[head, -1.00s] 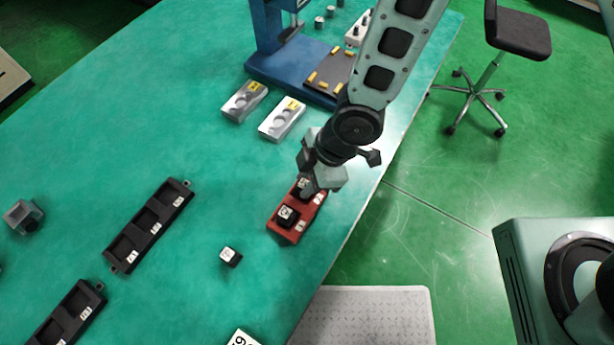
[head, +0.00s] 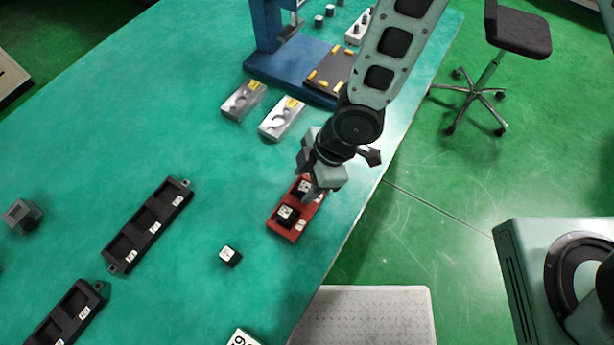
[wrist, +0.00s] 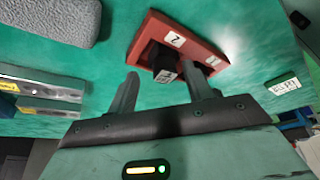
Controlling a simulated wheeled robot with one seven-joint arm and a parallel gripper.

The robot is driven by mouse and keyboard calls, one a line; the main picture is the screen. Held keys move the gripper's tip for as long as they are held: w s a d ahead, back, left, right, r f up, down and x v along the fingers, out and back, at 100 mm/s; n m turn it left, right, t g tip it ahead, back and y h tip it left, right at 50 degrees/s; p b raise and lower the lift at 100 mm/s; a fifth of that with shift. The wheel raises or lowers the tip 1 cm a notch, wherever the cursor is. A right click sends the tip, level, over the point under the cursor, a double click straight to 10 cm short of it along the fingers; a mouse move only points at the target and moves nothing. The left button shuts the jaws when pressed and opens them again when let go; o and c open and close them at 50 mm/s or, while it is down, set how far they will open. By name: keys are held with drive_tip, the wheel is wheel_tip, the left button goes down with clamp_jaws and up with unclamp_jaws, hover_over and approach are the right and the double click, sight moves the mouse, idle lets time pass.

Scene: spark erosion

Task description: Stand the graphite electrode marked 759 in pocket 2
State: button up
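The small red tray (head: 274,226) lies near the table's right edge, with two dark electrodes in its pockets. One electrode (head: 286,214) is in the near pocket and another (head: 304,187) in the far pocket; both have white marked tops too small to read. In the wrist view, the tray (wrist: 206,48) has a white label reading 2, beside a dark electrode (wrist: 163,62). My gripper (head: 311,193) is just above the tray's far end. Its fingers (wrist: 161,80) are spread and empty, with the electrode beyond their tips. Another dark block (head: 230,257) with a white top stands alone on the table.
Black pocketed racks (head: 149,226) (head: 67,318) lie to the left. Two metal blocks (head: 243,100) (head: 282,119) and a blue machine (head: 268,62) stand behind. A white number card (head: 242,338) lies at the front.

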drive_tip(key=p+v, duration=0.4)
drive_tip(key=v, duration=1.3)
drive_tip(key=shift+d, duration=0.2)
drive_tip(key=shift+w+r, duration=0.1)
